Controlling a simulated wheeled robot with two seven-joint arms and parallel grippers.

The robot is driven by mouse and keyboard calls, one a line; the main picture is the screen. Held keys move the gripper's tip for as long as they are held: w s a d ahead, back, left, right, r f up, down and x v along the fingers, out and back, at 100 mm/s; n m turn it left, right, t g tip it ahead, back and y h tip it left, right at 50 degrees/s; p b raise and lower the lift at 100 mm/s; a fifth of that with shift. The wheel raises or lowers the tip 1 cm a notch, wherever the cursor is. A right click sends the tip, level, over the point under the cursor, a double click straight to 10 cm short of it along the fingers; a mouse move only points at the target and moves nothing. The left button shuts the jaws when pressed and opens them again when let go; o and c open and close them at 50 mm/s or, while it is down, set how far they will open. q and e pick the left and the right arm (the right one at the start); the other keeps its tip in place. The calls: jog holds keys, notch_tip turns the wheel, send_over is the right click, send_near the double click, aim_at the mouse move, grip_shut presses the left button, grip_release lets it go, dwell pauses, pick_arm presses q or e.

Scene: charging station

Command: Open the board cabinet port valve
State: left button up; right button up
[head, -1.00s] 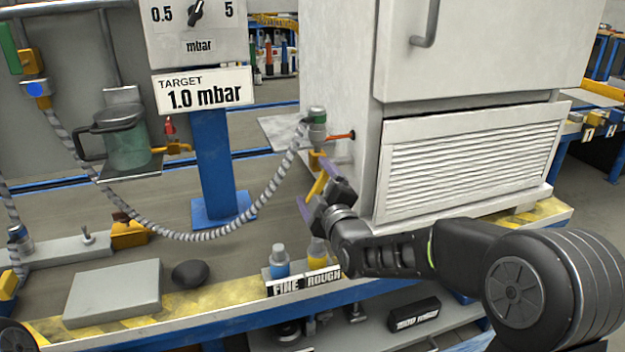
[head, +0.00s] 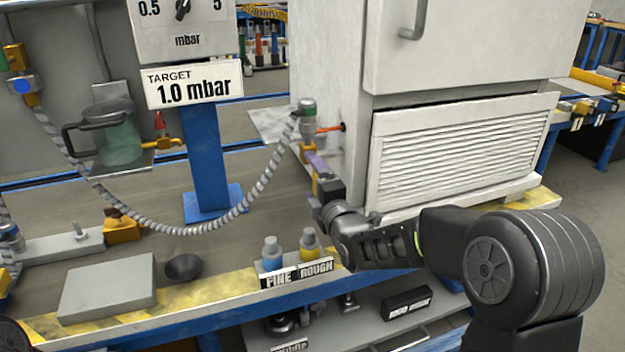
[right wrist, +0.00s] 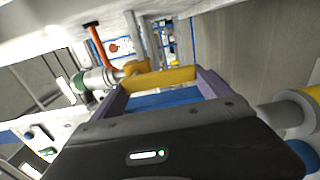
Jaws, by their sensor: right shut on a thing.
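The white board cabinet (head: 335,95) stands on the bench. Its port on the left side has a green-and-grey fitting (head: 307,112) with a ribbed hose on it. The yellow port valve (head: 306,154) sits just below the fitting. My right gripper (head: 318,172) is at the valve, its purple fingers shut on the yellow valve handle. In the right wrist view the handle (right wrist: 160,78) spans the space between the fingertips (right wrist: 161,84). In the head view the fingers partly hide the handle. My left gripper is not in view.
The ribbed hose (head: 185,230) loops left over the bench. A blue post (head: 205,165) carries the 1.0 mbar target sign (head: 192,82).

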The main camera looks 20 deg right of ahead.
jog(key=o, duration=1.9)
jog(key=shift+s, duration=0.1)
jog(key=shift+s, duration=0.3)
jog(key=s, duration=0.2)
jog(key=s+p, duration=0.1)
jog(key=s, duration=0.1)
jog(key=s+p, duration=0.1)
jog(key=s, duration=0.2)
jog(key=shift+d, duration=0.25)
jog(key=shift+s+f, duration=0.1)
